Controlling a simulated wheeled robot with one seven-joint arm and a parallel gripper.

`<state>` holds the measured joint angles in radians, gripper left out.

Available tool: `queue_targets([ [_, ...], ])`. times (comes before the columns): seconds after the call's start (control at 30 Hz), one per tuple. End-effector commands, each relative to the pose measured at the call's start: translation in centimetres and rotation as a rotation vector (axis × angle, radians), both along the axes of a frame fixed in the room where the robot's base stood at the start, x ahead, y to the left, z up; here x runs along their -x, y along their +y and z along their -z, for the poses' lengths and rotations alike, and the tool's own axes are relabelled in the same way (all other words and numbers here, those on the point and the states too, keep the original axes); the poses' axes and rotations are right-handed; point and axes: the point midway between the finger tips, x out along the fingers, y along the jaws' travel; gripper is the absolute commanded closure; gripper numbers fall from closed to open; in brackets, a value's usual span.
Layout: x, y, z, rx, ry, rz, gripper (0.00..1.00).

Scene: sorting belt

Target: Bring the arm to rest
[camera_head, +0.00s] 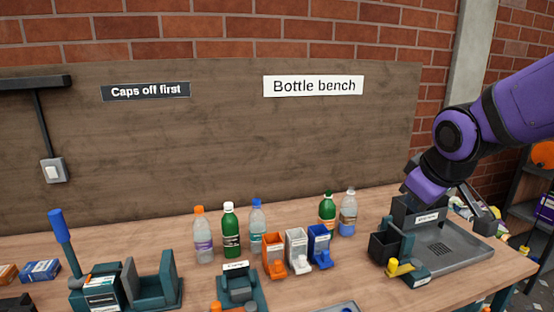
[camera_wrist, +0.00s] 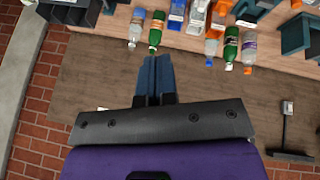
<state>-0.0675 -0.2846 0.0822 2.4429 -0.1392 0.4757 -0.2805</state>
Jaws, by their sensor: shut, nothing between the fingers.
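My arm (camera_head: 455,135), purple and black, reaches in from the upper right over the right end of the bench in the head view. Its end is low, in front of a grey tray station (camera_head: 445,250), and partly hides it. My gripper (camera_wrist: 155,60) shows in the wrist view as two dark blue fingers pressed together, with nothing between them. In the wrist view the fingers overlap the wooden back panel (camera_wrist: 90,80), with the bottles beyond their tips. I cannot tell the exact gap between the arm's end and the tray station in the head view.
Several bottles, including a green bottle (camera_head: 231,230) and an orange-capped bottle (camera_head: 203,235), stand upright on the bench (camera_head: 180,235). Orange, white and blue bins (camera_head: 319,247) stand near them. A teal station (camera_head: 150,285) with a blue lever is at the left. Space above the bottles is clear.

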Motion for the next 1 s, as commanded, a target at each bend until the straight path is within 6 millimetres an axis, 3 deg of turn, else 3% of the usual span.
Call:
queue_targets([
  [0.2, 6.1, -2.4, -3.3, -0.091, 0.009, 0.199, 1.00],
  [0.5, 13.8, -4.1, -5.4, -0.225, 0.038, 0.415, 1.00],
  [0.7, 15.9, -4.3, -5.6, -0.266, 0.051, 0.472, 1.00],
  [1.0, 16.1, -4.3, -5.6, -0.269, 0.053, 0.477, 1.00],
])
